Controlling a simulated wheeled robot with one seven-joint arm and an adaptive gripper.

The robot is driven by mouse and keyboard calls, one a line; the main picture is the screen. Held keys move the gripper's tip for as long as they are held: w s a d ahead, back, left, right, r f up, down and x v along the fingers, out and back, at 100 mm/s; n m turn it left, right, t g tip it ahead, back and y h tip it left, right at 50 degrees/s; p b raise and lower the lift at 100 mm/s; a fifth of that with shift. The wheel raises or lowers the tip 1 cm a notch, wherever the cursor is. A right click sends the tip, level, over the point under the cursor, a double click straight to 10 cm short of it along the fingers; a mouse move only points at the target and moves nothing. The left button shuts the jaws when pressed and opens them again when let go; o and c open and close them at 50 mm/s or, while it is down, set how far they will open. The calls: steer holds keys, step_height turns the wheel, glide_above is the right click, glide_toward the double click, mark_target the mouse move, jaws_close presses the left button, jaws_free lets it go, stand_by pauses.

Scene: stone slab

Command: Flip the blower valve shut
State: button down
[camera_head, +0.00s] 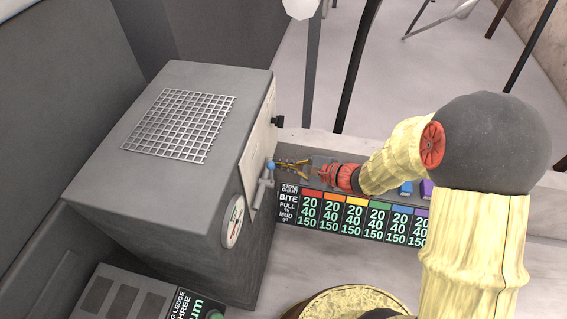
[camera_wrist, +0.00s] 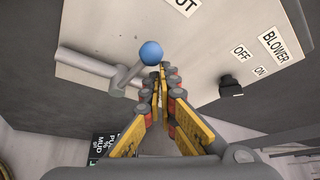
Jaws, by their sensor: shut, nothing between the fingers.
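A grey lever with a blue ball end (camera_head: 271,165) sticks out from the pale panel on the side of the grey box. In the wrist view the blue ball (camera_wrist: 151,53) is at the end of the lever arm, which joins a grey pipe (camera_wrist: 88,66). A black switch knob (camera_wrist: 231,88) sits under the BLOWER label, near OFF and ON. My gripper (camera_head: 280,163) is shut and empty, its tips close to the blue ball; they also show in the wrist view (camera_wrist: 163,80). I cannot tell whether they touch the ball.
The grey box (camera_head: 120,190) has a mesh grille on top and a round gauge (camera_head: 233,221) on its front. A stone chart (camera_head: 365,218) with coloured columns lies along the ledge beneath my arm. A round golden-rimmed object (camera_head: 350,297) is at the bottom.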

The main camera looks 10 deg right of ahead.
stand_by(0.4)
steer(key=w+d+f+b, duration=0.1)
steer(key=w+d+b, duration=0.1)
steer(key=w, duration=0.2)
steer(key=s+d+r+p, duration=0.1)
steer(key=s+d+p, duration=0.2)
steer(key=s+d, duration=0.3)
steer(key=shift+s+d+p, duration=0.2)
steer(key=shift+s+p, duration=0.15)
steer(key=shift+s, duration=0.8)
steer(key=shift+r, duration=0.1)
